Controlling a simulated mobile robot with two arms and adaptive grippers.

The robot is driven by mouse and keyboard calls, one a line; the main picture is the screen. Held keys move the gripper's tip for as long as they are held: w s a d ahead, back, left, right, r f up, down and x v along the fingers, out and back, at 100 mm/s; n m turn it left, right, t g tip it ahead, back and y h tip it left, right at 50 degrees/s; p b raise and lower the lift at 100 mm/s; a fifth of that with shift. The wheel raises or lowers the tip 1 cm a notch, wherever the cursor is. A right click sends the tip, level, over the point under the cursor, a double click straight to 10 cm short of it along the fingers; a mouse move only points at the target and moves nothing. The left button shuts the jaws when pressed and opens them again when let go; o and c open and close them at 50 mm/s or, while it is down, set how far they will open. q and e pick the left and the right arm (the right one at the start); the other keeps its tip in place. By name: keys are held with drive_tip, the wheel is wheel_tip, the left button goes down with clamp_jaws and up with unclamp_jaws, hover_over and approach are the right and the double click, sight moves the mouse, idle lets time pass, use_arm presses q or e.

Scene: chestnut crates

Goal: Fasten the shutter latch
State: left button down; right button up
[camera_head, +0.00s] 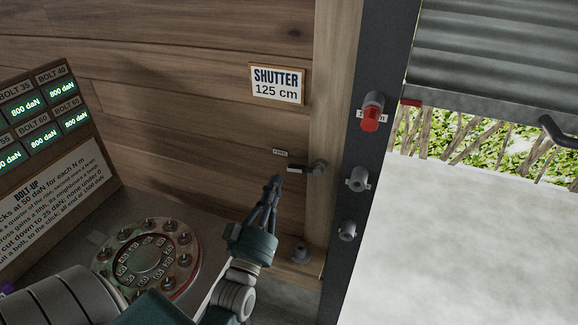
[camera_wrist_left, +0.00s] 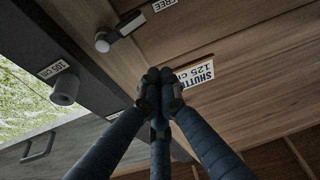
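The shutter latch (camera_head: 318,167) is a small grey knob with a short pale lever on the wooden post. Its lever points left, below a small tag that reads FREE in the left wrist view (camera_wrist_left: 165,4); the latch (camera_wrist_left: 105,42) shows there too. The grey ribbed shutter (camera_head: 500,60) hangs at the upper right, its lower edge above a pale surface. My left gripper (camera_head: 276,182) is below and left of the latch, apart from it. Its fingertips (camera_wrist_left: 160,78) are together, with nothing visible between them. My right gripper is in neither view.
A dark post carries a red-capped peg (camera_head: 371,113) and grey pegs (camera_head: 357,178). A SHUTTER 125 cm sign (camera_head: 277,84) is on the plank wall. A rotary dial (camera_head: 148,257) and a bolt display board (camera_head: 50,150) stand at left. A dark handle (camera_head: 558,131) is on the shutter.

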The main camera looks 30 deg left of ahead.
use_arm(q)
wheel_tip(320, 180, up, 4)
drive_tip(key=p, duration=0.4)
hover_over(305, 169)
drive_tip(key=s+a, duration=0.3)
drive_tip(key=a, duration=0.1)
drive_tip(key=shift+d+f, duration=0.15)
drive_tip(key=shift+f, duration=1.05)
drive_tip(key=shift+d+f, duration=0.15)
drive_tip(key=shift+f, duration=1.05)
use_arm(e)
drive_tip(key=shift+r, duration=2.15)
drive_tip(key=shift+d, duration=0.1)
use_arm(q)
drive_tip(key=shift+a+f, duration=0.1)
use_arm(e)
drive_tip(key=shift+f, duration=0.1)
